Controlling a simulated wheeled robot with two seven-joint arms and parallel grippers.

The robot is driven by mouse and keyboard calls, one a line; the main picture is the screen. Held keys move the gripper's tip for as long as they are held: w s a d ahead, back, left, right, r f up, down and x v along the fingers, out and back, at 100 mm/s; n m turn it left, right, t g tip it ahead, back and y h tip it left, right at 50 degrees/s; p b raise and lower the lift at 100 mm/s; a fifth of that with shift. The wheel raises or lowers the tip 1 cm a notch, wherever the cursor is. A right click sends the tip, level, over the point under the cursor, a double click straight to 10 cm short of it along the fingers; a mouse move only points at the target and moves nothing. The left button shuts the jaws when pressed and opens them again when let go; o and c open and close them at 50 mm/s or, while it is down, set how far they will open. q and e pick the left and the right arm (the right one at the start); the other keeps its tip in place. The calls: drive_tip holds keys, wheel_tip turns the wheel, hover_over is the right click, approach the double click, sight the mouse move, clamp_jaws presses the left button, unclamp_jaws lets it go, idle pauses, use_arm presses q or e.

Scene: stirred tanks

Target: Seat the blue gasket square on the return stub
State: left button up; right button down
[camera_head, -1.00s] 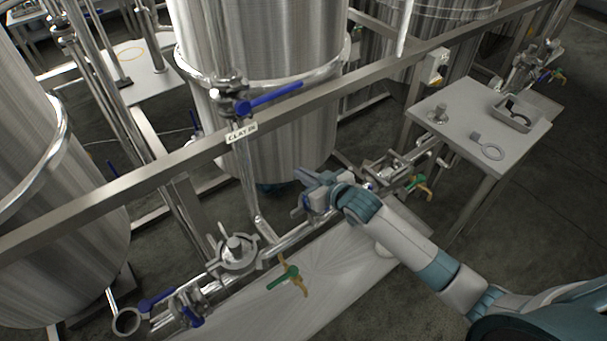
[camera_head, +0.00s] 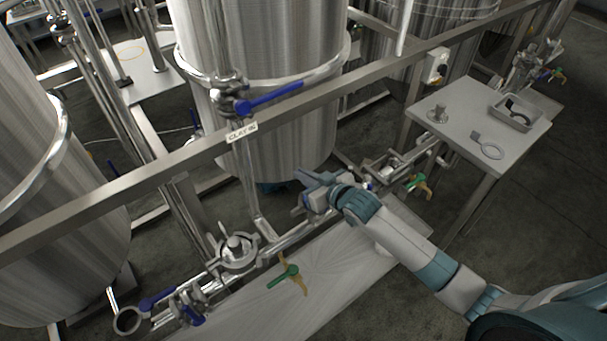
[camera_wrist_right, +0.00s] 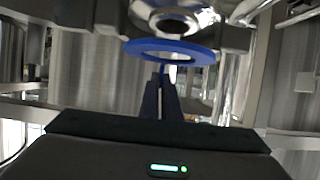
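The blue gasket (camera_wrist_right: 170,51) is a flat ring in the right wrist view. Its small tab is pinched between the dark fingertips of my right gripper (camera_wrist_right: 161,92). A round steel stub end (camera_wrist_right: 176,20) with a dark bore shows just above the ring in that view, very close to it. I cannot tell whether they touch. In the head view my right gripper (camera_head: 309,192) is in front of the middle tank's lower part, above the pipe run. The gasket and the stub end cannot be made out clearly there. My left gripper is not in view.
A steel rail (camera_head: 190,150) crosses in front of the tanks. A clamped fitting (camera_head: 236,250) and blue-handled valves (camera_head: 158,299) lie along the pipe at lower left. A side table (camera_head: 460,135) at right holds a tray (camera_head: 513,117), a grey ring (camera_head: 489,149) and a small fitting.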

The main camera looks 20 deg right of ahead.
drive_tip(key=shift+f+b, duration=0.55)
drive_tip(key=shift+f, duration=0.8)
drive_tip(key=c, duration=1.9)
unclamp_jaws()
drive_tip(key=shift+s+r, duration=0.1)
drive_tip(key=b+v, duration=0.2)
drive_tip(key=v, duration=1.5)
drive_tip(key=shift+b, duration=0.4)
drive_tip(key=shift+d, duration=0.1)
